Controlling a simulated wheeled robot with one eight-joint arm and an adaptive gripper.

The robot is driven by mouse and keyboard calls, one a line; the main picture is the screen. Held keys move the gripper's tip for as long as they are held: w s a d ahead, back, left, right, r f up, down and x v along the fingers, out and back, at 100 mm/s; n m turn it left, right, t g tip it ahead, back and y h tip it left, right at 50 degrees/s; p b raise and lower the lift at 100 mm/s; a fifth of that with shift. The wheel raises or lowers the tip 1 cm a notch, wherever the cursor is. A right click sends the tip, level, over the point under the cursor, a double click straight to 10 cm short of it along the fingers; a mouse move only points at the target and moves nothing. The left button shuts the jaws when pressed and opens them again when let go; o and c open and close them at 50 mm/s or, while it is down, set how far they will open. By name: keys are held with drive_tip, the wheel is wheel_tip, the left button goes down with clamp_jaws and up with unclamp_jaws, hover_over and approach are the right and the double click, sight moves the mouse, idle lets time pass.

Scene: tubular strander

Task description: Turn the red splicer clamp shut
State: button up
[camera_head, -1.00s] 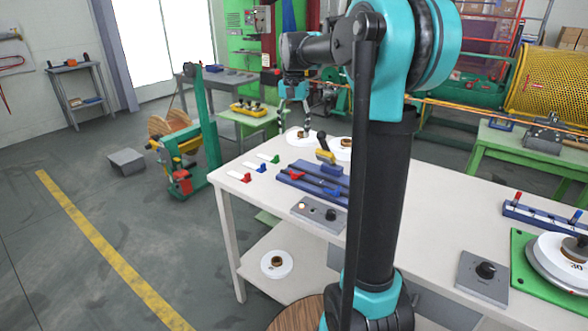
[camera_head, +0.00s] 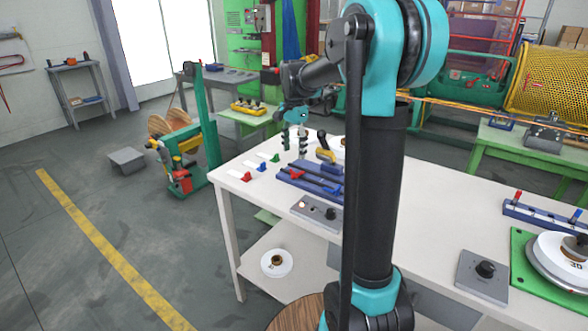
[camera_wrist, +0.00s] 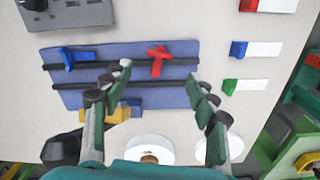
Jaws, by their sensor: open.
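The red splicer clamp (camera_wrist: 158,58) is a small red lever on the blue splicer board (camera_wrist: 190,95), at the board's right part in the wrist view. Its lever stands across the upper dark rail. In the head view the red clamp (camera_head: 297,174) shows near the board's left end. A blue clamp (camera_wrist: 75,57) sits on the same board, to its left in the wrist view. My gripper (camera_head: 294,147) is open and empty above the table, just behind the board. In the wrist view my gripper (camera_wrist: 160,76) has its fingers spread either side of the red clamp, apart from it.
A yellow-handled tool (camera_head: 325,150) stands close behind the board. White reels (camera_wrist: 150,148) lie behind the board, near my fingers. Red, blue and green blocks with white strips (camera_head: 247,176) lie to the left. A grey control box (camera_head: 316,213) stands in front.

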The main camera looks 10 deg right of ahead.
wheel_tip(320, 180, down, 8)
drive_tip(key=shift+f, duration=0.1)
idle(0.4)
